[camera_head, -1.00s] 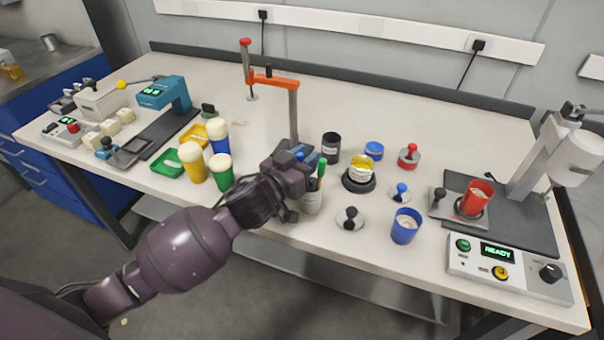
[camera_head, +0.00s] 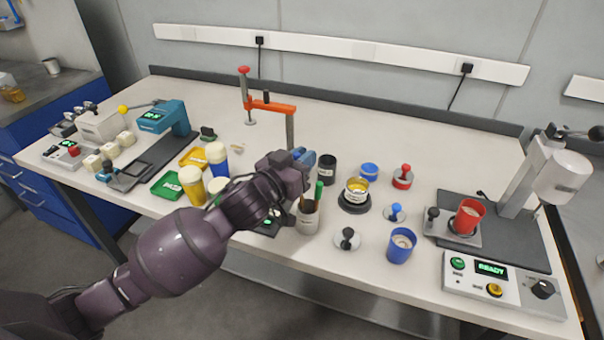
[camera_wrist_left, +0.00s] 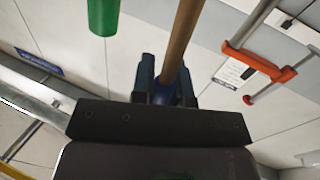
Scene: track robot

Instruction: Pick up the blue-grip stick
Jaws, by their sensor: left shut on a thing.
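The blue-grip stick shows in the left wrist view as a brown wooden shaft (camera_wrist_left: 184,38) with a blue grip (camera_wrist_left: 165,92). My left gripper (camera_wrist_left: 163,80) is shut on the blue grip, between its two dark fingers. A green stick (camera_head: 319,190) stands in the cup and shows in the wrist view (camera_wrist_left: 103,15). My right gripper is out of view.
An orange clamp (camera_head: 270,106) stands behind my gripper. A dark jar (camera_head: 327,170), a yellow-topped container (camera_head: 356,189), a blue cup (camera_head: 401,246) and several knobbed lids stand to the right. Shaker bottles (camera_head: 192,186) and trays are to the left. The back of the bench is fairly clear.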

